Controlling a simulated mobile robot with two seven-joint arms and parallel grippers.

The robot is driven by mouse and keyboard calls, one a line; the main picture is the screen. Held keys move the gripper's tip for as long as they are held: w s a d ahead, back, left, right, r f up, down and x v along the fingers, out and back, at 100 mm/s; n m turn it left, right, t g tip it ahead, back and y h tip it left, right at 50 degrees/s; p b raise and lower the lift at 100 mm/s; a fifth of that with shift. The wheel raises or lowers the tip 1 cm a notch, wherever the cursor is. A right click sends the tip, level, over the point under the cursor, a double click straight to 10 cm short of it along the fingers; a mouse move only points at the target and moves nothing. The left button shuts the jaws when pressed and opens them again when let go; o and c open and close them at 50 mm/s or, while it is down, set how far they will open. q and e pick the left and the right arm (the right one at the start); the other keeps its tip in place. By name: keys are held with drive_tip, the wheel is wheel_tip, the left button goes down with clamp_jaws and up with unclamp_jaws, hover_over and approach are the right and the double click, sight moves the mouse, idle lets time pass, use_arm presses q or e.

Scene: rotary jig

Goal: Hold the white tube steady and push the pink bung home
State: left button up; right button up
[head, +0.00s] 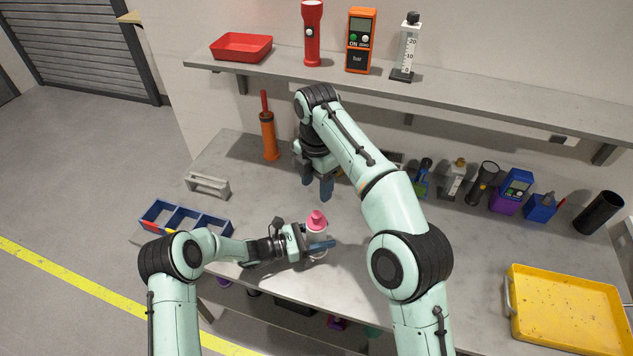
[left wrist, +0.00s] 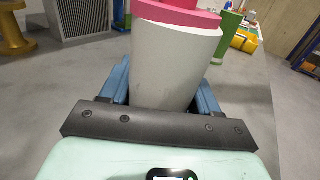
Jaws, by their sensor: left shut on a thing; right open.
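The white tube (head: 318,240) stands upright on the bench near its front edge. The pink bung (head: 317,220) sits in the tube's top, with its wide part above the rim. My left gripper (head: 318,246) is shut on the tube from the left. In the left wrist view the tube (left wrist: 172,62) fills the space between the blue fingers, and the bung (left wrist: 178,13) shows at the upper edge, partly cut off. My right gripper (head: 318,188) is open and empty, pointing down over the bench behind the tube, apart from the bung.
A blue divided tray (head: 186,220) and a grey bracket (head: 207,184) lie to the left. An orange tool (head: 269,136) stands behind. Several tools line the back right. A yellow tray (head: 570,310) lies at the right. A shelf (head: 480,98) overhangs the back.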

use_arm(q)
drive_tip(key=o, duration=1.2)
drive_tip(key=shift+o, duration=0.2)
